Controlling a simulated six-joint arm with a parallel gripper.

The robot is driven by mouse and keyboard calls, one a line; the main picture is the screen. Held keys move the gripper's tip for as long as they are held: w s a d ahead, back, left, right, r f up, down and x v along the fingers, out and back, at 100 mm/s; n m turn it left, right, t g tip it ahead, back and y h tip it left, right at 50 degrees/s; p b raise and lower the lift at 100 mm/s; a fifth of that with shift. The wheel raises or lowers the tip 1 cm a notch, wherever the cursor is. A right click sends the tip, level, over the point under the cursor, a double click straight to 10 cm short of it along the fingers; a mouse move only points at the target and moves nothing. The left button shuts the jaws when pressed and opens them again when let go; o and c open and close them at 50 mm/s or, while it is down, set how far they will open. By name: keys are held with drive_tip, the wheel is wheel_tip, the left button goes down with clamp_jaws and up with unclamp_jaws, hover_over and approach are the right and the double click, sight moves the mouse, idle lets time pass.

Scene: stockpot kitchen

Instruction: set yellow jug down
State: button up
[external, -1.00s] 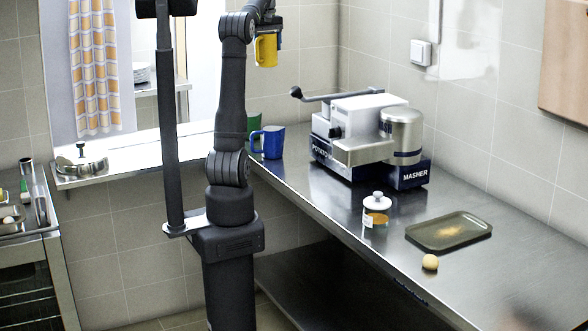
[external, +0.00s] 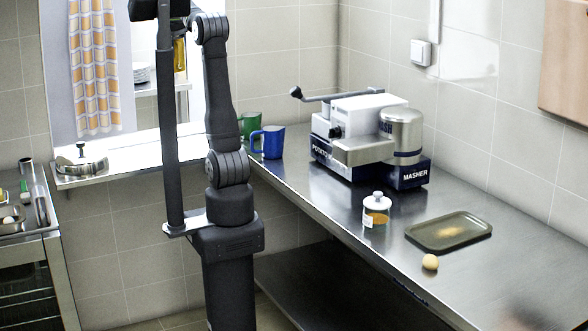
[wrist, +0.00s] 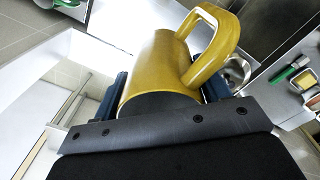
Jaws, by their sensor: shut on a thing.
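The yellow jug (wrist: 157,66) fills the middle of the wrist view, with its handle (wrist: 217,45) toward the upper right. My gripper (wrist: 165,92) is shut on it, with a blue finger on either side of its body. In the external view only a strip of the yellow jug (external: 180,55) shows, held up in front of the bright window opening. My arm and the black post hide the rest of it and most of the gripper there.
A ledge (external: 135,153) under the opening carries a lidded metal pot (external: 80,160) at its left. A blue mug (external: 270,143) and a green mug (external: 249,124) stand at the counter's back corner. The masher (external: 370,140), a jar (external: 376,212), a tray (external: 450,231) and a potato (external: 430,262) occupy the counter.

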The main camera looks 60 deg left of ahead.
wheel_tip(320, 180, down, 22)
drive_tip(key=shift+s+a+f, duration=0.75)
drive_tip(key=shift+s+f, duration=1.1)
drive_tip(key=shift+f, duration=0.05)
drive_tip(key=shift+s+a+f, duration=0.75)
drive_tip(key=shift+s+f, duration=1.05)
drive_tip(key=shift+f, duration=0.05)
drive_tip(key=shift+s+a+f, duration=0.75)
drive_tip(key=shift+s+f, duration=1.1)
drive_tip(key=shift+f, duration=0.05)
drive_tip(key=shift+f, duration=0.2)
drive_tip(key=o, duration=1.1)
drive_tip(key=shift+r, duration=0.1)
